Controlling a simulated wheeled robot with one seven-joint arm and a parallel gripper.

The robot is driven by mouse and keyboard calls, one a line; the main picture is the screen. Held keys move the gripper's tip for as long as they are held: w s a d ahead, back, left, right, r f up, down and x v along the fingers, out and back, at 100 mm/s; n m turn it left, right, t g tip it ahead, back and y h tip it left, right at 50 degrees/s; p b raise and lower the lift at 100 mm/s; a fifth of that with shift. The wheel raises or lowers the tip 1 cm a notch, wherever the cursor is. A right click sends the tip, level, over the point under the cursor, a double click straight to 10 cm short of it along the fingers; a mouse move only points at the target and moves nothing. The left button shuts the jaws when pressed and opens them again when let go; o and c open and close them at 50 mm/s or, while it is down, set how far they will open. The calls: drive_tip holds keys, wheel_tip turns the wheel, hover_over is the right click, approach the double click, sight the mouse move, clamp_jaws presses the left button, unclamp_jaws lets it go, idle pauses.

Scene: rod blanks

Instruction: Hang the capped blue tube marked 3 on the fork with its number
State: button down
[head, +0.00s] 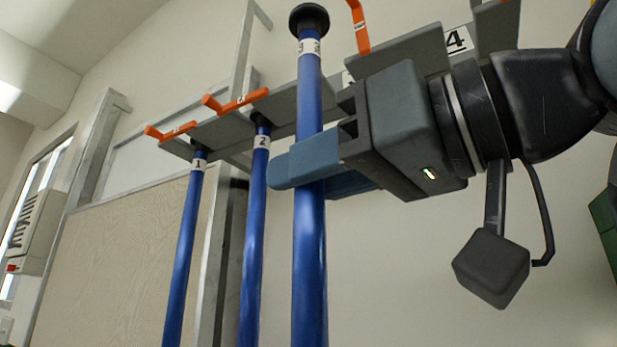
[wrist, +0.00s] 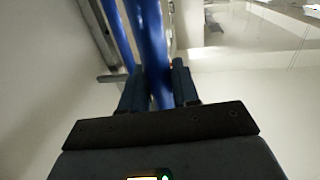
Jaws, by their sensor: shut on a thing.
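The blue tube marked 3 (head: 309,240) stands nearly upright in my gripper (head: 312,178), with a black cap (head: 309,16) on top and a white number band just below it. My gripper is shut around the tube some way below the band. In the wrist view the tube (wrist: 150,40) runs between the two fingers (wrist: 157,88). A grey fork plate (head: 395,50) with a raised orange latch (head: 359,26) is right of the cap. A number sign below it is mostly hidden by my gripper, so its digit is unreadable.
Blue tubes marked 1 (head: 185,245) and 2 (head: 255,235) hang at the left on forks with lowered orange latches (head: 237,102). A sign with 4 (head: 458,40) and another fork plate (head: 497,25) are at the upper right. A grey post stands behind tube 2.

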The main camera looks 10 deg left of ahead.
drive_tip(key=w+d+f+b, duration=0.1)
drive_tip(key=w+d, duration=0.2)
drive_tip(key=w, duration=0.6)
drive_tip(key=shift+w+d, duration=0.25)
drive_tip(key=shift+w, duration=0.1)
idle(0.7)
drive_tip(key=shift+f, duration=0.1)
drive_tip(key=c, duration=0.8)
unclamp_jaws()
drive_tip(key=shift+o, duration=0.2)
drive_tip(key=b+v, duration=0.2)
drive_tip(key=v, duration=0.6)
